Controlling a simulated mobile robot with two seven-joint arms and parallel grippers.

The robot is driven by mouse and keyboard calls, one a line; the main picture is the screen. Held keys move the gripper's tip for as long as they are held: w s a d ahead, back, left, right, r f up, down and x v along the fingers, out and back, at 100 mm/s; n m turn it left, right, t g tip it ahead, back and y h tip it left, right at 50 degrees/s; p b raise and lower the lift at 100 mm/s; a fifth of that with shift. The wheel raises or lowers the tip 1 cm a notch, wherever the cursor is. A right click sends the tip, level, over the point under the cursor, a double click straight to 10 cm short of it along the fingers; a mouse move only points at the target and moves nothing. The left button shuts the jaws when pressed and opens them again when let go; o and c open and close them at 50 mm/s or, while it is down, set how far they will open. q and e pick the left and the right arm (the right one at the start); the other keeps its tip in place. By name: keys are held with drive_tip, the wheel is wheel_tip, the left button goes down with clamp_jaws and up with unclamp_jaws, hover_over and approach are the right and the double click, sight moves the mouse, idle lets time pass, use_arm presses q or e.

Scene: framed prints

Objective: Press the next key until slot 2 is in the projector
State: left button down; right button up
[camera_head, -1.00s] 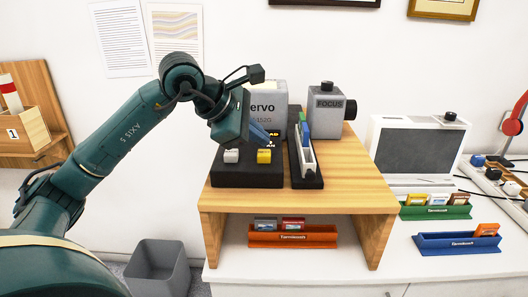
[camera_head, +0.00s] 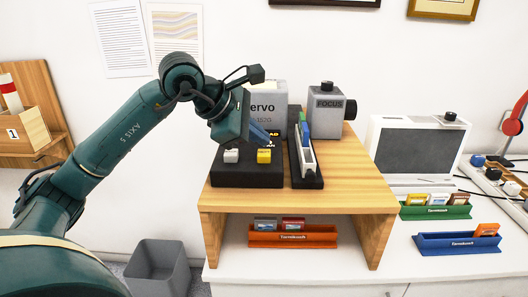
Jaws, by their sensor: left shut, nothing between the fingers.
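The projector (camera_head: 267,104), a grey box marked "ervo", stands on the wooden stand, partly hidden by my left gripper. A dark key box (camera_head: 247,176) in front of it bears a white key (camera_head: 231,156) and a yellow key (camera_head: 264,156). Their labels are mostly covered. A narrow black slide tray (camera_head: 305,165) with blue, green and white pieces stands to the right of the keys. My left gripper (camera_head: 262,140) is shut and empty, its blue-grey fingertips just above and behind the yellow key; I cannot tell whether they touch it. My right gripper is out of view.
A grey FOCUS unit (camera_head: 326,110) stands behind the tray. An orange rack (camera_head: 292,239) sits under the wooden stand (camera_head: 350,190). Green (camera_head: 435,212) and blue (camera_head: 457,243) racks lie right, before a grey-screened viewer (camera_head: 416,147). The stand's front right is clear.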

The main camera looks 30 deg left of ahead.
sight(258, 154)
use_arm(q)
drive_tip(key=shift+f+b, duration=0.4)
drive_tip(key=shift+f, duration=0.05)
drive_tip(key=shift+f+b, duration=0.8)
drive_tip(key=shift+f, duration=0.1)
idle(0.7)
drive_tip(key=shift+r, duration=0.15)
drive_tip(key=shift+r+p, duration=1.15)
drive_tip(key=shift+r, duration=0.15)
wheel_tip(258, 154, up, 5)
drive_tip(key=p, duration=0.4)
drive_tip(key=shift+s, duration=0.1)
idle(0.5)
